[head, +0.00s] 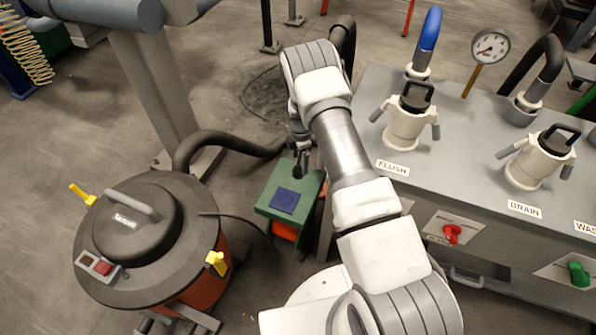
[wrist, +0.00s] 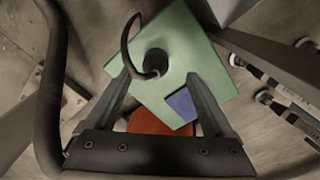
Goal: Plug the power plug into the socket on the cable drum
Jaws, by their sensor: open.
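The cable drum has a green top plate (head: 309,190) over an orange body (head: 285,231). The green plate also shows in the wrist view (wrist: 185,45). A blue square (head: 284,200), seemingly the socket's cover, sits on the plate; it also shows in the wrist view (wrist: 182,104). The black power plug (wrist: 156,62), with a curved black cable, appears over the plate. I cannot tell whether it touches the plate. My gripper (head: 301,170) is above the plate's far part. Its open fingers (wrist: 161,78) point toward the plug, one on each side.
An industrial vacuum (head: 130,225) with a black hose stands left of the drum. A grey bench (head: 455,150) with FLUSH and DRAIN couplings is close on the right. A grey post (head: 150,90) stands behind the vacuum. A thin black cable runs between vacuum and drum.

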